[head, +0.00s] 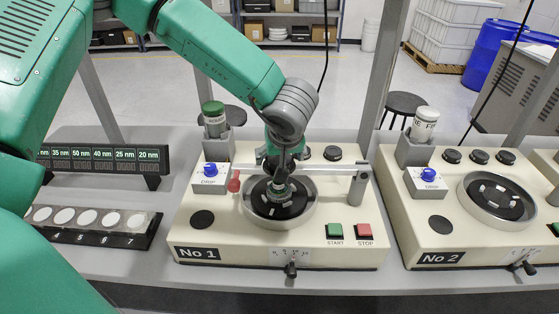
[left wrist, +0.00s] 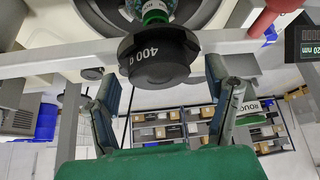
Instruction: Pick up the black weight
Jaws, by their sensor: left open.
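The black weight (left wrist: 160,60), a round knob marked 400 g, is large in the left wrist view. It sits at the polishing arm over the bowl of the No 1 machine (head: 199,254). My left gripper (left wrist: 164,75) is open, with one finger to either side of the weight and visible gaps between. In the head view my left gripper (head: 281,158) points down over the No 1 bowl (head: 308,206). There the wrist and fingers largely hide the weight. My right gripper is not in view.
A metal crossbar (head: 334,170) runs from the weight's place to a post (head: 358,188) at the right. A red knob (head: 234,184) and a drip box (head: 209,183) stand left of the bowl. A second machine, No 2 (head: 440,258), stands at the right.

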